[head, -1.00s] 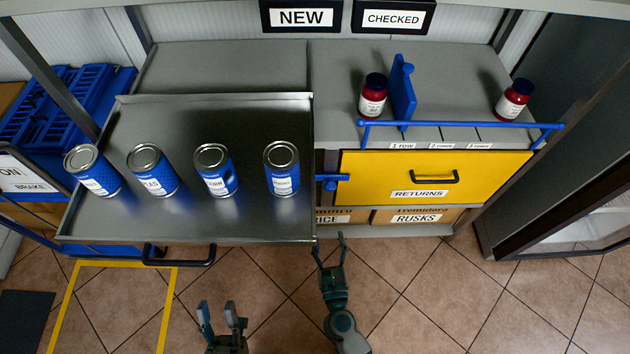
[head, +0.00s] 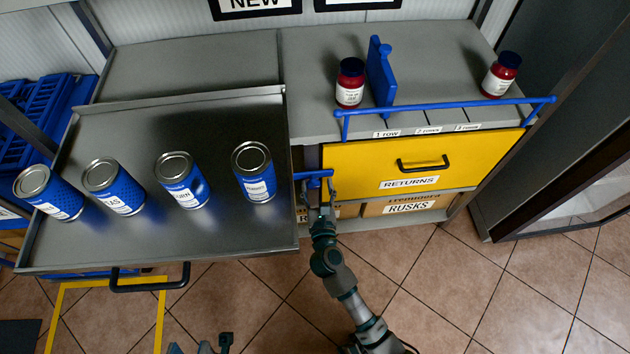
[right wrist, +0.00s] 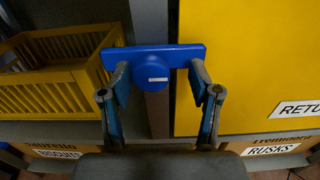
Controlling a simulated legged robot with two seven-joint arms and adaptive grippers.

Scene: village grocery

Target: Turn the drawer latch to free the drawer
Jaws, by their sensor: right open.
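The blue drawer latch (head: 308,175) sits on the post at the left edge of the yellow RETURNS drawer (head: 365,160), which is closed. In the right wrist view the latch (right wrist: 185,55) is a horizontal bar with a round hub, and its right end overlaps the drawer front (right wrist: 250,60). My right gripper (head: 320,195) is open at the latch. In the right wrist view its fingers (right wrist: 160,75) stand on either side of the hub, close to the bar; I cannot tell whether they touch it. My left gripper (head: 201,345) shows only its separated fingertips at the bottom edge.
A metal tray (head: 140,235) with several blue cans juts out left of the latch. A blue rail (head: 440,117), blue divider (head: 380,75) and two red jars (head: 350,85) (head: 500,77) are above the drawer. A yellow crate (right wrist: 55,90) is left of the post.

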